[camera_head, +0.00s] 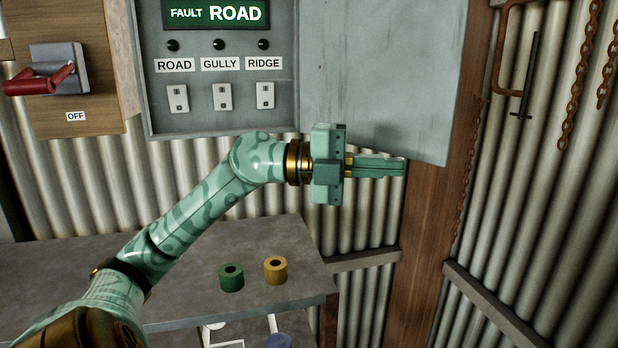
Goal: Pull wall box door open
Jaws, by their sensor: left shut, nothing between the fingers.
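The grey wall box (215,118) is on the wall at the top centre. Its door (385,75) stands wide open to the right of the box. Inside the box are a green lit sign reading FAULT ROAD, a row of dark round indicators, labels ROAD, GULLY and RIDGE, and white switches (222,97). My left gripper (403,166) is shut and empty, pointing right, and shows in front of the door's lower edge. I cannot tell whether it touches the door. My right gripper is not in view.
A wooden board with a red-handled switch (58,72) marked OFF is left of the box. A grey bench (190,290) below holds a green ring (231,278) and a yellow ring (276,269). A rusty post (432,215) and hanging chains (577,85) are at the right.

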